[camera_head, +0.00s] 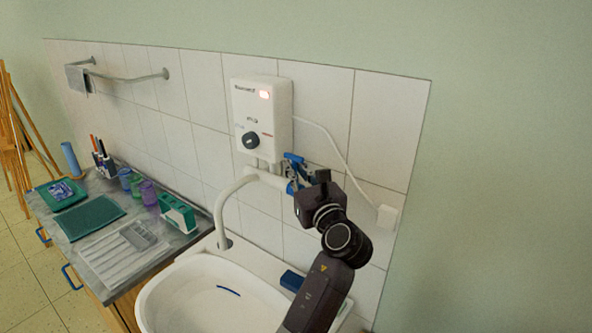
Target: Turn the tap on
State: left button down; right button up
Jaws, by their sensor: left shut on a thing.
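The tap is a white curved spout (222,205) that rises by the basin and joins a pipe under the white water heater. My left gripper (294,174), with blue fingers, is at the right end of this pipe, just below the heater. It is shut on the tap's handle there; the fingers and wrist hide most of the handle. The white basin (165,285) lies below, and I see no clear stream from the spout. My right gripper is not in view.
The water heater (262,115) has a black knob and a lit red display. A cable runs to a wall box (387,216) at the right. The counter (180,238) at the left holds several jars, a pen holder, a sponge box and trays. A towel rail (130,78) is on the tiles.

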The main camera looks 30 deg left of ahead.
pick_arm(q)
jog(key=shift+s+a+f+n+y+b, duration=0.1)
jog(key=shift+s+f+n+y+b, duration=0.45)
jog(key=shift+n+b, duration=0.45)
jog(key=shift+s+r+n+y+b, duration=0.25)
jog(key=shift+n+y+b, duration=0.1)
jog(key=shift+b, duration=0.35)
jog(key=shift+r+t, duration=0.15)
jog(key=shift+t, duration=0.15)
jog(key=c, duration=2.1)
grip_release()
jog(key=shift+a, duration=0.1)
